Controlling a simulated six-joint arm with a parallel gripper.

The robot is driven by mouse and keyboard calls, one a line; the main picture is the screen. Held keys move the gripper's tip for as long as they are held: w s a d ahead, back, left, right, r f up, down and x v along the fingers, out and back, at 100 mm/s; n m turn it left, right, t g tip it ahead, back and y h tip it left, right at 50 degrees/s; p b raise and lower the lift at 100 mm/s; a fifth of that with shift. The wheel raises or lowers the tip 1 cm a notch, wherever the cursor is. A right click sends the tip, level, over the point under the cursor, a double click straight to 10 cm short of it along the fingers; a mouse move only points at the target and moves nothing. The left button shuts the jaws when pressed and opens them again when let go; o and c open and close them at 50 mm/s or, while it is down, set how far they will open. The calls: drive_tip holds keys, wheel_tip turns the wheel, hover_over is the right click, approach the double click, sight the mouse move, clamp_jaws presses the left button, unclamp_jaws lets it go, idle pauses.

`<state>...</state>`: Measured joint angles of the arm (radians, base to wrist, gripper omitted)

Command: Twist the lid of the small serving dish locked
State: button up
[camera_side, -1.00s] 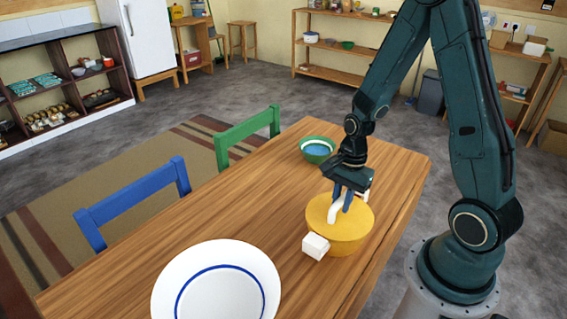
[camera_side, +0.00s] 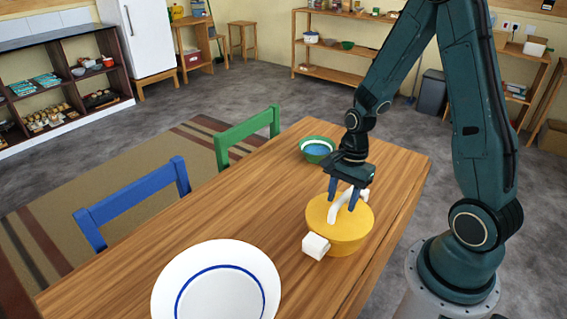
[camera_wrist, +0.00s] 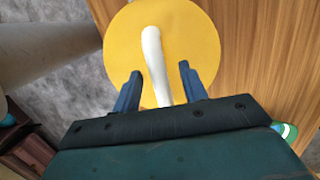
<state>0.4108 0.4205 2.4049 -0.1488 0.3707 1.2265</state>
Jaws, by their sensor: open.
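The small serving dish (camera_side: 343,243) is a round yellow dish at the table's right edge, with a yellow lid (camera_side: 318,213) on top. A white bar handle (camera_side: 336,211) arches across the lid. A white block (camera_side: 315,246) sits at the dish's front left side. My gripper (camera_side: 342,203) is open over the lid, fingers pointing down. In the wrist view the lid (camera_wrist: 205,40) fills the top middle, and the handle (camera_wrist: 152,50) runs between the two blue fingers of my gripper (camera_wrist: 160,68), with gaps on both sides. Whether the lid is locked cannot be told.
A white plate with a blue ring (camera_side: 262,265) lies at the table's front. A green bowl with blue inside (camera_side: 317,149) stands behind the dish. A blue chair (camera_side: 130,203) and a green chair (camera_side: 246,138) stand on the left. The middle of the wooden table (camera_side: 225,208) is clear.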

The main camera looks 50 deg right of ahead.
wheel_tip(320, 180, up, 13)
drive_tip(key=d, duration=0.2)
drive_tip(key=shift+f, duration=0.2)
drive_tip(key=shift+a+r, duration=0.1)
drive_tip(key=shift+a, duration=0.05)
drive_tip(key=s+a+r+n+t+h, duration=0.1)
drive_tip(key=s+a+r+n+t, duration=0.1)
drive_tip(key=s+a+r+n, duration=0.3)
drive_tip(key=s+a+r+n+t, duration=0.3)
drive_tip(key=s+a+r+n, duration=0.2)
drive_tip(key=n, duration=0.8)
drive_tip(key=shift+r+t+h, duration=0.3)
drive_tip(key=shift+r+h, duration=0.1)
drive_tip(key=shift+r, duration=0.55)
